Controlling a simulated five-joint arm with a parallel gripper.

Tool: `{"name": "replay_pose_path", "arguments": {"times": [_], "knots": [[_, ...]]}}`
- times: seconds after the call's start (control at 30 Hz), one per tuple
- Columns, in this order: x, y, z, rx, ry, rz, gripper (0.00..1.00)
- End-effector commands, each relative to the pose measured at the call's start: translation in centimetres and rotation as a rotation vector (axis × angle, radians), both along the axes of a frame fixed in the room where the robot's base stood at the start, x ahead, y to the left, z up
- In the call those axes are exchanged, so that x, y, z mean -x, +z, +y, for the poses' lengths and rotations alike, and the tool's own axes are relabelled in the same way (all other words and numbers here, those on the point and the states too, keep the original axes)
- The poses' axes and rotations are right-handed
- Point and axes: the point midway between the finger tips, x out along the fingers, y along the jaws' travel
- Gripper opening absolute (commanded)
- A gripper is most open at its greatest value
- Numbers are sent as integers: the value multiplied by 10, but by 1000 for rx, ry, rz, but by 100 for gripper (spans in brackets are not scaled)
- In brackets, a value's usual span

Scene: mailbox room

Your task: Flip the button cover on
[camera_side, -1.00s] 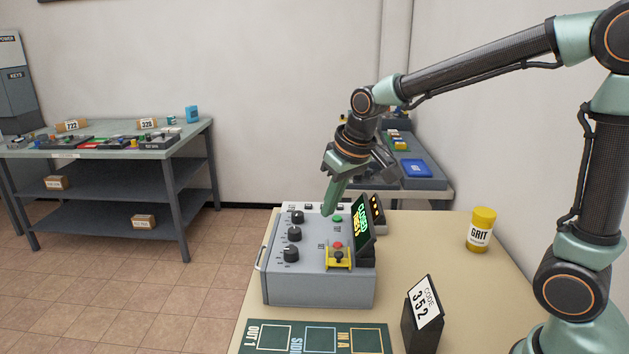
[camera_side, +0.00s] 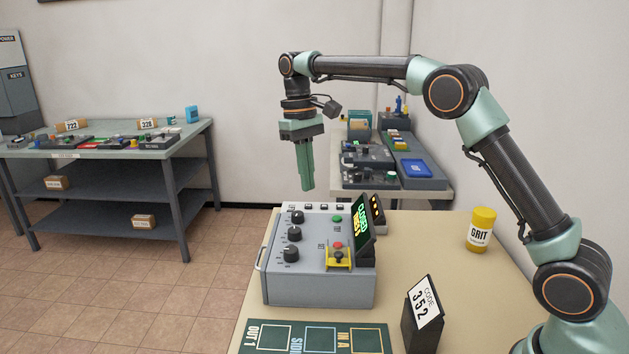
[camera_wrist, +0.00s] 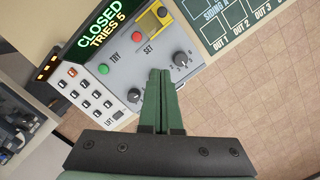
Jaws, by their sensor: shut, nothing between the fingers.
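A grey control box (camera_side: 320,291) stands on the beige table. Its yellow button cover (camera_side: 338,257) sits at the front right of the top face, with a red button (camera_side: 337,245) just behind it. In the wrist view, the yellow cover (camera_wrist: 158,11) is at the top edge, partly cut off, so I cannot tell fully how it is tilted. My gripper (camera_side: 308,188) points down, shut and empty, above the back of the box and apart from it. In the wrist view its green fingers (camera_wrist: 160,72) are together.
The box also carries black knobs (camera_side: 291,253), a green button (camera_side: 337,218) and a lit screen (camera_side: 363,222) reading CLOSED. A yellow GRIT jar (camera_side: 481,231), a code stand (camera_side: 424,314) and a green board (camera_side: 318,340) are nearby on the table.

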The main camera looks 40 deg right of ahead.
Motion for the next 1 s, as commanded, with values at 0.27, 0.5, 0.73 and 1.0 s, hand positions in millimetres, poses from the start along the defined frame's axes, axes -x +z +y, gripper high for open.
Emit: {"name": "replay_pose_path", "arguments": {"times": [0.27, 0.5, 0.73, 1.0], "knots": [[-4, -8, -2, 2, 0, 121, 0], [-1, -13, -2, 2, 0, 135, 0], [5, -32, -2, 2, 0, 134, 0], [15, -71, -2, 2, 0, 135, 0]]}}
